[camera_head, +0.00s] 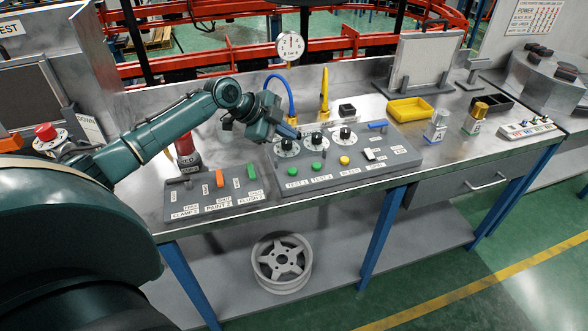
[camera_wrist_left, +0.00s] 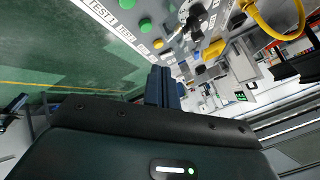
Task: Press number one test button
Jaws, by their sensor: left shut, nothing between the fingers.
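The grey control panel (camera_head: 374,171) stands on the metal bench. Its green button over the TEST 1 label (camera_head: 292,172) is at the left of the front row. A second green button (camera_head: 317,167) and a yellow button (camera_head: 344,160) follow to its right. My left gripper (camera_head: 292,131) is shut and empty, above the back left of the panel beside the black knobs, apart from the TEST 1 button. In the left wrist view its fingers (camera_wrist_left: 160,86) are together, with the TEST 1 button (camera_wrist_left: 127,4) at the top edge. My right gripper is out of view.
A smaller switch panel (camera_head: 188,190) with an orange switch (camera_head: 219,178) lies to the left. Black knobs (camera_head: 317,140), a blue hose (camera_head: 286,88) and a yellow post (camera_head: 324,92) stand behind the buttons. A yellow tray (camera_head: 409,109) is at the right.

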